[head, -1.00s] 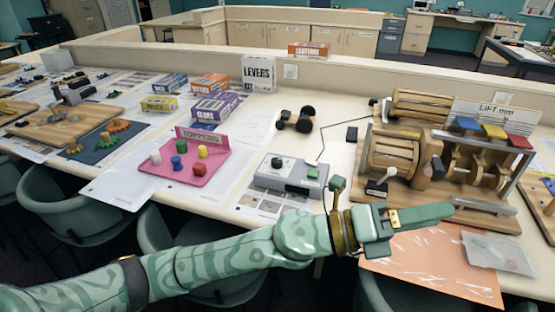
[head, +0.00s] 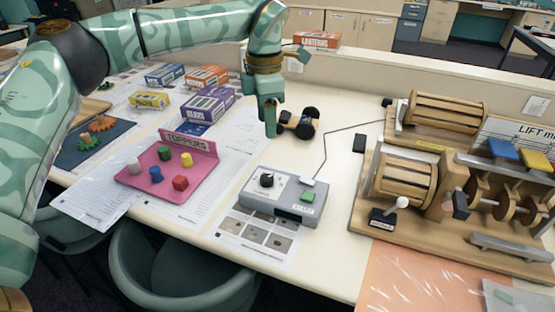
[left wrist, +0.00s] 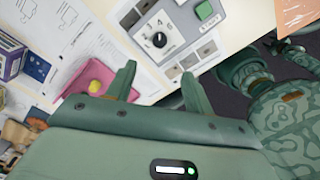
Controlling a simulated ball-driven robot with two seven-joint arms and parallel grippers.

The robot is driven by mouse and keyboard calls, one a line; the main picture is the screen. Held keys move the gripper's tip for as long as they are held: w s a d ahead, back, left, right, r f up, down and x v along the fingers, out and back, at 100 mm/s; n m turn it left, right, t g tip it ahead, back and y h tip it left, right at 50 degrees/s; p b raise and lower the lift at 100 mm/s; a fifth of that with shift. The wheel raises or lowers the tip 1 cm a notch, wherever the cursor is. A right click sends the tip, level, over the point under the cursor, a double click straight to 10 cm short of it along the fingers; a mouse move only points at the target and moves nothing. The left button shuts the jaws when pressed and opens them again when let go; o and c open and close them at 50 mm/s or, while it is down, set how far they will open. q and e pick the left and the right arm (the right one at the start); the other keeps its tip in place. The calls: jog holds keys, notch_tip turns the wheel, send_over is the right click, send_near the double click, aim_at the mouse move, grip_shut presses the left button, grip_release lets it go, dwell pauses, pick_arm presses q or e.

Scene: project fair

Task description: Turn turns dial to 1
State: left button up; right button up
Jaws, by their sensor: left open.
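The turns dial (head: 267,180) is a small black knob on the white plate of a grey control box (head: 291,214) in the middle of the table. The box also has a green button (head: 308,196) and a white lever at its back edge. My left gripper (head: 270,130) points down above the table, behind the box and apart from the dial. In the left wrist view its two fingers (left wrist: 158,82) stand apart with nothing between them.
A pink tray (head: 140,179) with several coloured pegs lies left of the box. A small wheeled car (head: 300,122) is close to my left gripper. A wooden drum machine (head: 400,180) stands right, joined by a cable. Small boxes (head: 208,105) stand at the back left.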

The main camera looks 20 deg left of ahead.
pick_arm(q)
jog(key=b, duration=0.2)
send_over(267, 177)
notch_tip(267, 177, down, 5)
notch_tip(267, 177, down, 11)
jog(key=shift+r+b, duration=0.15)
jog(key=shift+b, duration=1.1)
pick_arm(e)
jog(key=shift+g, duration=0.3)
jog(key=s+f, duration=0.1)
jog(key=f, duration=0.1)
jog(key=s+f, duration=0.2)
jog(key=shift+s+f, duration=0.1)
jog(key=shift+f, duration=0.05)
pick_arm(q)
jog(key=shift+s, duration=0.1)
jog(key=shift+c, duration=0.9)
jog(key=c, duration=0.8)
pick_arm(e)
jog(key=shift+s, duration=0.1)
